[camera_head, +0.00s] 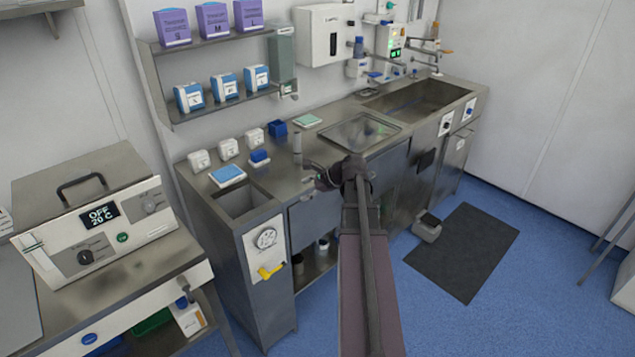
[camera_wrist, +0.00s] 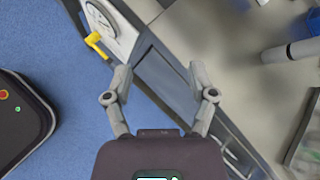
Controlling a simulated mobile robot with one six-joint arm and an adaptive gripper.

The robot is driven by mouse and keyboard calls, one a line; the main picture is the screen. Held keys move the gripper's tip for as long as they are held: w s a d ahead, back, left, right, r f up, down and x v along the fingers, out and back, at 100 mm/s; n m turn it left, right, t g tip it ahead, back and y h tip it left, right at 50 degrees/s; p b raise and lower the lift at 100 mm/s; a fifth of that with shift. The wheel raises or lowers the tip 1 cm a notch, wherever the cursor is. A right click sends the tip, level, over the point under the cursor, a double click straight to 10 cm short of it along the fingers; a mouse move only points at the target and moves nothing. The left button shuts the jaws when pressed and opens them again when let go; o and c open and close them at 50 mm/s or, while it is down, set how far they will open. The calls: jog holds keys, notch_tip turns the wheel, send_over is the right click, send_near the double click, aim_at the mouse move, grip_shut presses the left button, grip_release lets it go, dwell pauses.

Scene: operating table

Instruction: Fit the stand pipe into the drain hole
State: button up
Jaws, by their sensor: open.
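A grey upright cylinder, which looks like the stand pipe (camera_head: 297,146), stands on the steel counter just right of the small sink. It also shows in the wrist view as a grey cylinder (camera_wrist: 291,50) at the upper right. My gripper (camera_head: 322,178) is at the counter's front edge, to the right of and nearer than the pipe. In the wrist view my gripper (camera_wrist: 160,80) is open and empty, apart from the pipe, with the cabinet front behind it. The small sink basin (camera_head: 240,202) is at the counter's left end. No drain hole can be made out.
A tray-like recessed panel (camera_head: 358,131) and a large sink (camera_head: 420,100) lie to the right. A yellow handle (camera_head: 271,272) juts from the cabinet front.

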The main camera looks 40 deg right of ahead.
jog(key=s+a+f+n+g+h, duration=0.2)
jog(key=s+a+n+g, duration=0.1)
jog(key=a+n, duration=0.5)
jog(key=s+a+f+n+g+h, duration=0.1)
jog(key=s+a+f+n+g, duration=0.1)
jog(key=a+n, duration=0.6)
jog(key=s+a+f+n+g+h, duration=0.2)
jog(key=s+a+n, duration=0.3)
jog(key=a, duration=1.1)
jog(key=shift+s+a+f+n+g+h, duration=0.15)
jog(key=shift+s+f+n+g+h, duration=0.3)
jog(key=shift+n+g, duration=0.8)
jog(key=shift+f+n+t, duration=0.1)
jog(key=shift+n+t, duration=0.25)
jog(key=shift+c, duration=1.1)
